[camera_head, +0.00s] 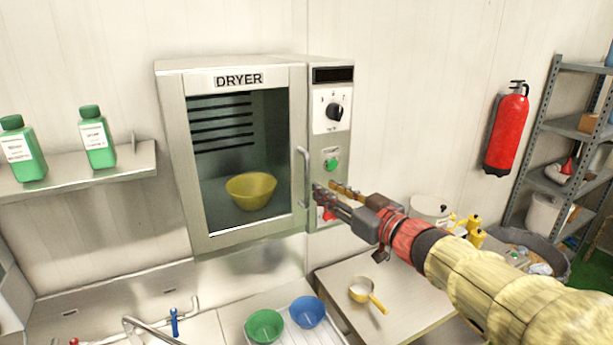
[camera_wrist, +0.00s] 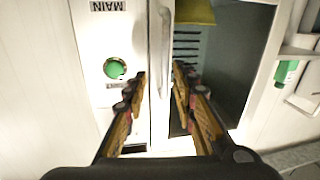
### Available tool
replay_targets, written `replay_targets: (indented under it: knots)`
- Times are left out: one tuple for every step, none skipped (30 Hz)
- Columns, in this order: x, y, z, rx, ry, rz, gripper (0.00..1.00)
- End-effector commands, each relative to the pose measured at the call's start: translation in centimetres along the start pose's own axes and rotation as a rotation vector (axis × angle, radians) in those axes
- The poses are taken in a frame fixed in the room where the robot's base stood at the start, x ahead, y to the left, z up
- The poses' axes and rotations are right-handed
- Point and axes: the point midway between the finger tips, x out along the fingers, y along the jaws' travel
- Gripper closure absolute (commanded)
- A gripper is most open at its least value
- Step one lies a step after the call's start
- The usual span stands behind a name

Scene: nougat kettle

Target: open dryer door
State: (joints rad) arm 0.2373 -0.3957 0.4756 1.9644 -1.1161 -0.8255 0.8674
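The dryer (camera_head: 240,69) is a steel box on the wall with a glass door (camera_head: 196,170) that looks closed. Its metal handle (camera_head: 304,178) is a vertical bar on the door's right edge. A yellow bowl (camera_head: 251,190) shows inside through the glass. My gripper (camera_head: 323,187) is in front of the dryer, just right of the handle's lower part. In the wrist view my gripper (camera_wrist: 159,70) is open, and the handle (camera_wrist: 164,45) shows between and beyond its two fingertips. I cannot tell whether the fingers touch it.
The control panel (camera_head: 333,112) has a knob and a green button (camera_head: 331,164). A shelf (camera_head: 75,176) with bottles is left of the dryer. A red extinguisher (camera_head: 506,130) hangs right.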

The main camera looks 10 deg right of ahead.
Motion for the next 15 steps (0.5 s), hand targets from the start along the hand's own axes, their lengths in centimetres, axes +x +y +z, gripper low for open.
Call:
replay_targets:
  knots:
    - [0.0, -0.6, -0.4, 0.024, 0.015, -0.021, 0.73]
    - [0.0, -0.8, -0.6, 0.037, 0.022, -0.029, 0.73]
    - [0.1, -0.8, -0.7, 0.051, 0.024, -0.031, 0.73]
    - [0.3, -0.8, -0.7, 0.057, 0.024, -0.031, 0.73]
    - [0.5, -0.8, -0.7, 0.059, 0.023, -0.031, 0.73]
    - [0.9, -0.8, -0.7, 0.061, 0.023, -0.031, 0.73]
    - [1.2, -0.8, -0.7, 0.061, 0.023, -0.031, 0.73]
    - [1.6, -0.8, -0.7, 0.061, 0.022, -0.031, 0.73]
    - [2.2, -0.9, -0.7, 0.06, 0.022, -0.031, 0.73]
    - [2.7, -0.9, -0.7, 0.06, 0.022, -0.031, 0.73]
    - [3.2, -0.9, -0.7, 0.06, 0.021, -0.031, 0.73]
    - [3.9, -0.9, -0.7, 0.061, 0.022, -0.031, 0.73]
    - [4.3, -0.9, -0.8, 0.06, 0.022, -0.03, 0.73]
    - [4.8, -0.9, -0.8, 0.059, 0.021, -0.029, 0.73]
    - [5.4, -1.0, -0.8, 0.06, 0.021, -0.03, 0.73]
